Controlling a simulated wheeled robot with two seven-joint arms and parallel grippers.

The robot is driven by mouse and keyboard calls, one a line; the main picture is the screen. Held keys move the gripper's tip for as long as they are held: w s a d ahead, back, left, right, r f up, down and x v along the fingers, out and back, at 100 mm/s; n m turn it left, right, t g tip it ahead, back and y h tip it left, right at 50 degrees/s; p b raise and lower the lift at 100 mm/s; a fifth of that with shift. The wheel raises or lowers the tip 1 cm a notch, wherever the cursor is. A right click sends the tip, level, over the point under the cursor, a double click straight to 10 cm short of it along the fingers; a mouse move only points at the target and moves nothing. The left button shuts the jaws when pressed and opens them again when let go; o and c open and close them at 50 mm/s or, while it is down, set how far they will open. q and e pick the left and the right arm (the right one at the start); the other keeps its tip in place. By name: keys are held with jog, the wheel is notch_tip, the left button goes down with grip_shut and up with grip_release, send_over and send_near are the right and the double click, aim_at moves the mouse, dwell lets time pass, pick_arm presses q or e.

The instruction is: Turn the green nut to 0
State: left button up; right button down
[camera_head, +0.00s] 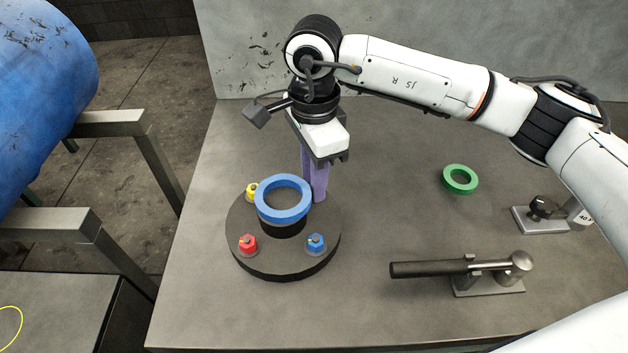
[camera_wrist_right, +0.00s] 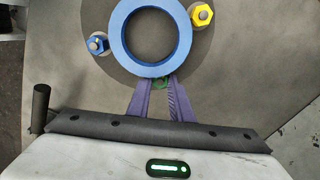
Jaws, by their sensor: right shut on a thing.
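The green nut (camera_wrist_right: 160,84) shows in the right wrist view as a small patch between my purple fingertips, partly covered by them and close to the blue ring. In the head view it is hidden behind the fingers and ring. My right gripper (camera_head: 316,193) points down at the back right of the round black plate (camera_head: 285,268). In the wrist view its fingers (camera_wrist_right: 158,88) are shut on the green nut. The nut's pointer or scale cannot be read. My left gripper is not in view.
A blue ring (camera_head: 283,180) sits over the plate's centre, near the fingers. Yellow (camera_head: 251,191), red (camera_head: 248,244) and blue (camera_head: 316,243) nuts surround it. A green ring (camera_head: 460,179), black-handled metal tool (camera_head: 435,268) and black-knobbed fixture (camera_head: 541,210) lie right. The table's middle is clear.

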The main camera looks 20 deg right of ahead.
jog(key=c, duration=1.6)
grip_release()
notch_tip(320, 180, up, 10)
jog(key=shift+r+b, duration=0.2)
jog(key=shift+b, duration=0.35)
